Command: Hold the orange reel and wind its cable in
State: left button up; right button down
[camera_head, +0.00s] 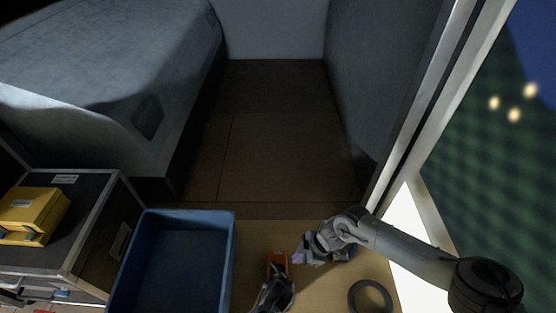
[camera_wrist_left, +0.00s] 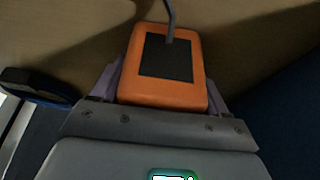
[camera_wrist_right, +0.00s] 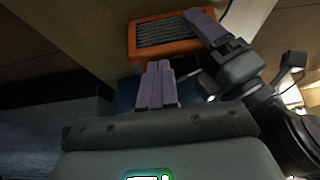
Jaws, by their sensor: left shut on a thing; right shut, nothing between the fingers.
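The orange reel (camera_head: 277,262) is over the wooden table at the front. My left gripper (camera_head: 274,284) is shut on it. In the left wrist view the reel (camera_wrist_left: 190,95) sits between the purple fingers, with a dark square panel and a thin grey rod or cable at its top. In the right wrist view the reel (camera_wrist_right: 138,46) shows a dark ribbed face, with a left finger against it. A thin dark cable shows beside it. My right gripper (camera_head: 308,254) is shut and empty, just right of the reel; its fingertips (camera_wrist_right: 158,66) lie below the reel in the right wrist view.
An empty-looking blue crate (camera_head: 229,262) stands left of the reel. A black ring (camera_head: 351,297) lies on the table (camera_head: 325,290) at right. A yellow case (camera_head: 40,212) sits on a dark case at far left. A window borders the right side.

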aim_at(279, 271)
jog(key=shift+f, duration=0.75)
jog(key=shift+s+a, duration=0.25)
jog(key=shift+a, duration=0.35)
dwell(0.6)
jog(key=shift+s+d, duration=0.15)
jog(key=shift+s, duration=0.1)
dwell(0.5)
jog(key=shift+s, duration=1.2)
jog(key=shift+s, duration=0.35)
dwell(0.3)
